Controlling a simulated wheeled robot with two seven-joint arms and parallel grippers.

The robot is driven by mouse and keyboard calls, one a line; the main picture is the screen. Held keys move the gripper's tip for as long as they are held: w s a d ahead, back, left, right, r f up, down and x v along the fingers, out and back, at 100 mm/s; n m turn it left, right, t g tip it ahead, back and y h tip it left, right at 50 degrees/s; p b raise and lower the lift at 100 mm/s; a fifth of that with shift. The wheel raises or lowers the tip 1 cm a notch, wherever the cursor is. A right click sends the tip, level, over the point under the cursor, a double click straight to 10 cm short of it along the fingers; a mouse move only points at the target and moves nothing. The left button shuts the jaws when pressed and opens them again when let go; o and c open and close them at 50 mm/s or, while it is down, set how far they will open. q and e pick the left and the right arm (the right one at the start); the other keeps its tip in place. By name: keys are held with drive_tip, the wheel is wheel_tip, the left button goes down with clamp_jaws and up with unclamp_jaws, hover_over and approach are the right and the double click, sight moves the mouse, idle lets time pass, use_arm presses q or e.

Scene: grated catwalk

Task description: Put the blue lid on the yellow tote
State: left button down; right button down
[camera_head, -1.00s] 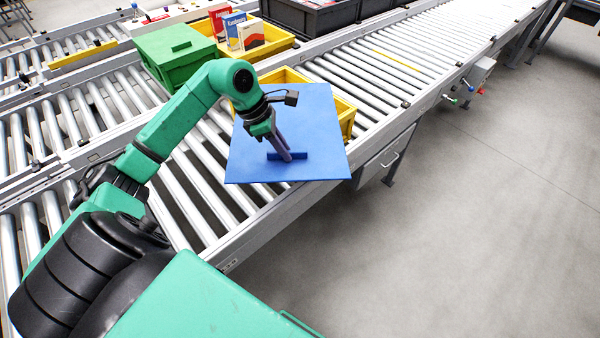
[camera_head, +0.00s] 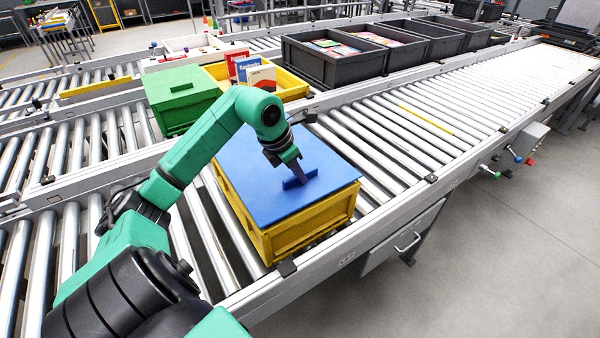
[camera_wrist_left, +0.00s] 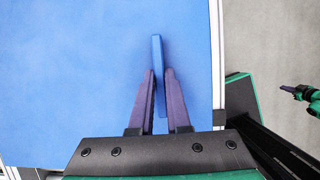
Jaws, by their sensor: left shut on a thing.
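The blue lid (camera_head: 262,178) is a flat square panel with an upright rib handle (camera_head: 300,180). It lies over the top of the yellow tote (camera_head: 312,218), which stands on the near roller conveyor. The lid looks about flush with the tote's edges; whether it is fully seated I cannot tell. My left gripper (camera_head: 297,172) is shut on the lid's handle. In the left wrist view the two purple fingers (camera_wrist_left: 160,95) pinch the handle (camera_wrist_left: 158,70) above the blue surface (camera_wrist_left: 80,70). The tote's inside is hidden.
A green lidded tote (camera_head: 182,95) and an open yellow tote with boxes (camera_head: 292,90) stand on the conveyor behind. Several dark grey crates (camera_head: 335,70) line the back. The near conveyor's rollers (camera_head: 410,125) are free to the right of the lidded tote.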

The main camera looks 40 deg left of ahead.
use_arm(q)
drive_tip(key=shift+w, duration=0.1)
idle(0.8)
drive_tip(key=shift+b, duration=0.5)
drive_tip(key=shift+f+b, duration=0.9)
drive_tip(key=shift+b, duration=0.05)
idle(0.3)
drive_tip(key=shift+c, duration=2)
unclamp_jaws()
drive_tip(key=shift+r+p, duration=2.95)
drive_tip(key=shift+r, duration=1.15)
drive_tip(key=shift+f, duration=0.1)
drive_tip(key=shift+d, duration=0.1)
